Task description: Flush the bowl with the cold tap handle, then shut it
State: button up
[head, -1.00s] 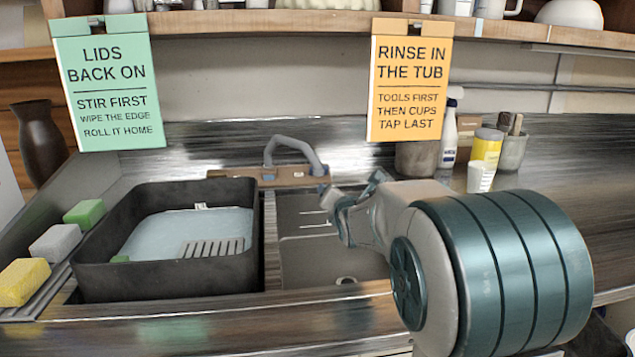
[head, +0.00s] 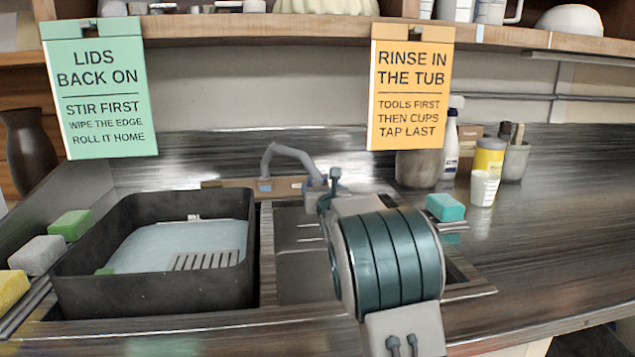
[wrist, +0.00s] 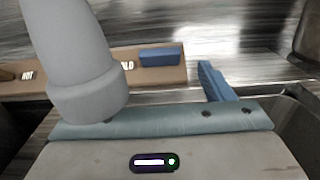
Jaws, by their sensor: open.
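The cold tap handle (wrist: 160,57) is a short blue bar on the brown tap board (wrist: 60,78) in the wrist view, lying crosswise beside a partly hidden label. The grey arched spout (head: 290,152) rises from the board in the head view and fills the left of the wrist view, close to the camera. My gripper (head: 325,193) is open and empty at the right end of the board. One blue finger shows in the wrist view, right of the handle and apart from it; the other is hidden. No bowl is visible in the sink basin (head: 297,265), which my arm partly covers.
A dark tub (head: 160,295) with pale liquid and a slotted grate stands left of the basin. Sponges (head: 70,225) line the left edge. A turquoise sponge (head: 445,206), cups and bottles (head: 489,155) stand right. Hanging signs (head: 410,88) are above; the right counter is mostly clear.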

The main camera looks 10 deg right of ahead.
jog(key=shift+w, duration=3.1)
jog(key=c, duration=1)
